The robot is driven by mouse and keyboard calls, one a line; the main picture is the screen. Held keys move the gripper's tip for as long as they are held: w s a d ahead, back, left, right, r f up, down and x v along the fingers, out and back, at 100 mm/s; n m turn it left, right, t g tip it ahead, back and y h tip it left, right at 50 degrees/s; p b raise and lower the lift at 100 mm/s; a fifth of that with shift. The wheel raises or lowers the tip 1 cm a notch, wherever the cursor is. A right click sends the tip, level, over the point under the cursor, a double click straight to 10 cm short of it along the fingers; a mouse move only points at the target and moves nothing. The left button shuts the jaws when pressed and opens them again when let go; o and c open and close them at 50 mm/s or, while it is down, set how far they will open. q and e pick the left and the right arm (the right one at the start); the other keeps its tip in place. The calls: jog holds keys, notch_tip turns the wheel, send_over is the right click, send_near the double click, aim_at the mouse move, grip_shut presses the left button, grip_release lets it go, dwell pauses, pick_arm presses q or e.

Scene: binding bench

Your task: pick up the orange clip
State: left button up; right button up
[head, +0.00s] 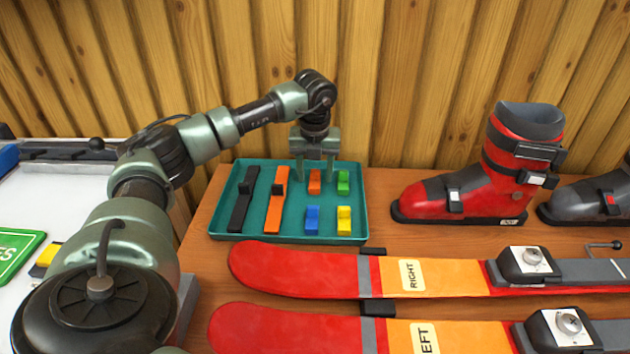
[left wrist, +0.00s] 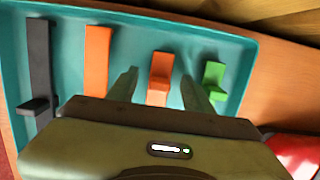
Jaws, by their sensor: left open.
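The orange clip (head: 314,184) is a small block in the back row of the teal tray (head: 220,222). It also shows in the left wrist view (left wrist: 160,80). My left gripper (head: 315,178) points down over the tray and is open and empty. In the left wrist view my left gripper's fingers (left wrist: 158,78) stand on either side of the orange clip, with visible space at both sides. The fingers hide part of the clip's surroundings in the head view. I cannot tell how far the fingertips are above the tray floor. My right gripper is not in view.
A green clip (head: 343,182) lies close right of the orange one. Blue (head: 312,219) and yellow (head: 344,220) clips lie in front. Long black (head: 241,205) and orange (head: 274,210) pieces lie left. A red boot (head: 450,195) and skis (head: 300,270) are outside the tray.

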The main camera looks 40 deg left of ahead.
pick_arm(q)
grip_shut()
jog(key=shift+r, duration=0.15)
